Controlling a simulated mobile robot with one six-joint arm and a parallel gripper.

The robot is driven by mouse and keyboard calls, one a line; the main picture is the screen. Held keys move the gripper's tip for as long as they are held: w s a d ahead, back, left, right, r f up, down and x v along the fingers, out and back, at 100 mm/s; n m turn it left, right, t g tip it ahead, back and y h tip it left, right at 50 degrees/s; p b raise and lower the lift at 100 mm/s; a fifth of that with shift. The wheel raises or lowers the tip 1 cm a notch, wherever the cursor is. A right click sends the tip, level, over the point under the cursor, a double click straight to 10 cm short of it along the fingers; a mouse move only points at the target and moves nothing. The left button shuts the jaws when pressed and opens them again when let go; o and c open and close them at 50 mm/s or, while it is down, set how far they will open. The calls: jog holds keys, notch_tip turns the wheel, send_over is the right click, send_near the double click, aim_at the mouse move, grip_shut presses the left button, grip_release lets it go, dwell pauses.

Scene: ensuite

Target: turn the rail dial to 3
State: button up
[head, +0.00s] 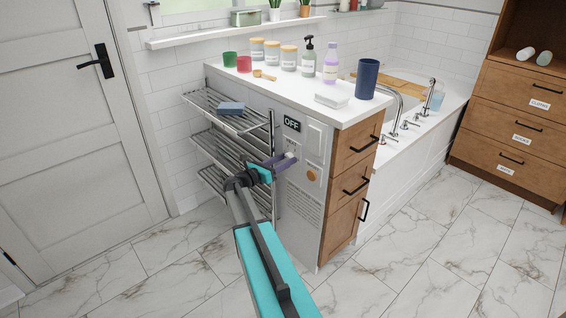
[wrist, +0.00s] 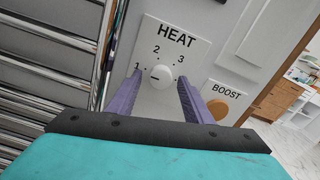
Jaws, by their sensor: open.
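The rail dial (wrist: 162,76) is a round white knob on a white HEAT plate (wrist: 176,42) marked 1, 2 and 3. A short dark mark shows at the knob's left side, near the 1; I cannot tell its exact setting. My gripper (wrist: 158,82) is open, with one purple finger on each side of the knob in the wrist view. I cannot tell whether they touch it. In the head view my gripper (head: 279,160) is at the grey panel, and the display (head: 292,124) above reads OFF.
An orange BOOST button (wrist: 218,109) sits right of the dial. The chrome towel rail (head: 215,135) is close on the left, with a blue folded cloth (head: 231,108) on top. Wooden drawers (head: 350,170) with black handles stand to the right. The tiled floor in front is clear.

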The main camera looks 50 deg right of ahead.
jog(key=c, duration=1.1)
jog(key=shift+o, duration=0.2)
jog(key=shift+a, duration=0.15)
